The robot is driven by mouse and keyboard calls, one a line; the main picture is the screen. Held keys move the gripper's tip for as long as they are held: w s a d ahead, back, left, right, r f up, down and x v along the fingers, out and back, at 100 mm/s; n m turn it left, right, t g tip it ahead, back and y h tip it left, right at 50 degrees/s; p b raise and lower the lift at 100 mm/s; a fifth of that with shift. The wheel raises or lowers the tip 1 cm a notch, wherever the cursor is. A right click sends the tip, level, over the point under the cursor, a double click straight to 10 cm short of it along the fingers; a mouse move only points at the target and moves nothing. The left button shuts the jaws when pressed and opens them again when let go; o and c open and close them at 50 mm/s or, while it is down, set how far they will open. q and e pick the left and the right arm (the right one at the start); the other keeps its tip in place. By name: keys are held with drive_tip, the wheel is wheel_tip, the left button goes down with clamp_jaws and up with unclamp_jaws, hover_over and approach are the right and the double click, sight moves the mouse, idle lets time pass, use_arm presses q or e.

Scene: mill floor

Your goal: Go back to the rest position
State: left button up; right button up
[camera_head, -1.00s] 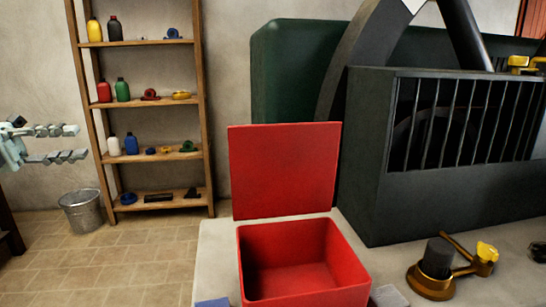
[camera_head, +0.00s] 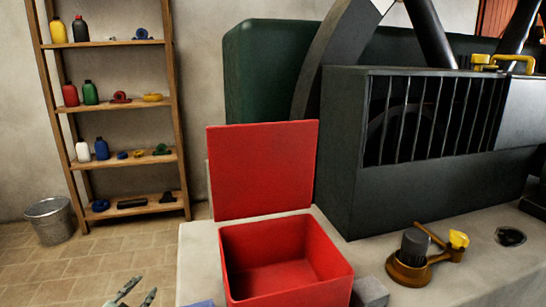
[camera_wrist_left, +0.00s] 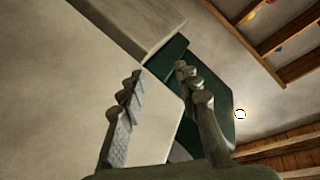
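My left gripper (camera_head: 137,291) shows only its fingertips at the bottom edge of the head view, over the floor left of the pale bench. Its two ribbed fingers also show in the left wrist view (camera_wrist_left: 159,75). They are apart with nothing between them. My right gripper is in neither view.
An open red box (camera_head: 334,270) with its lid raised sits on the pale bench (camera_head: 197,267). A brass fitting (camera_head: 407,274) stands to its right, before a dark barred machine (camera_head: 345,165). A wooden shelf (camera_head: 182,165) and a metal bucket (camera_head: 49,222) stand at left.

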use_arm(q)
drive_tip(key=s+d+f+n+g+y, duration=0.3)
drive_tip(key=s+f+g, duration=0.4)
drive_tip(key=s+f, duration=0.8)
drive_tip(key=s+d+f+n+g, duration=0.1)
drive_tip(key=s+d+f+g, duration=0.1)
drive_tip(key=s, duration=0.6)
drive_tip(key=s+d+f+n+g+h, duration=0.1)
drive_tip(key=s+f+n+g, duration=0.1)
drive_tip(key=s, duration=0.7)
wheel_tip(320, 180, down, 2)
drive_tip(key=shift+d+f+g+h, duration=0.1)
drive_tip(key=shift+d+g+h, duration=0.25)
drive_tip(key=shift+g, duration=0.35)
